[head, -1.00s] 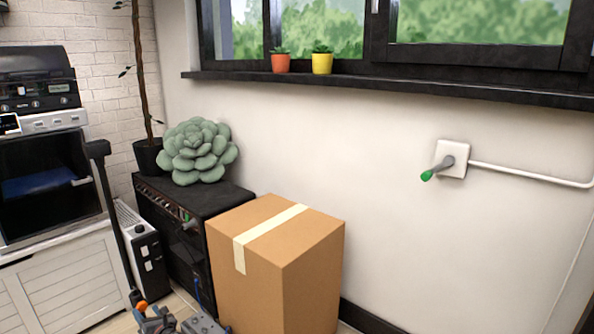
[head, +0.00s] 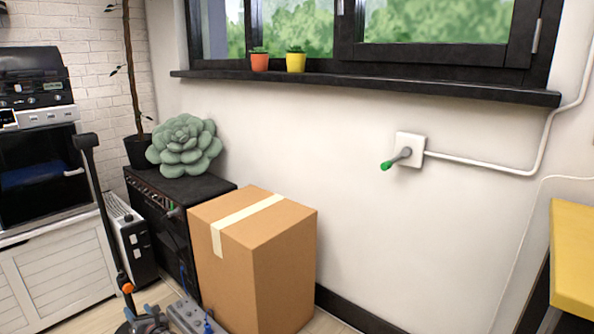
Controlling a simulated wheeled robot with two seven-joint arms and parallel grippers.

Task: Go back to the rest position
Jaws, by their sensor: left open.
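My right gripper is not in view.
A taped cardboard box (head: 253,262) stands before a black amplifier (head: 165,215) bearing a green succulent cushion (head: 185,147). A black pole (head: 105,210) and grey pedal box (head: 188,316) are nearby. A wall lever (head: 396,159) and yellow tabletop (head: 574,255) are at right.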

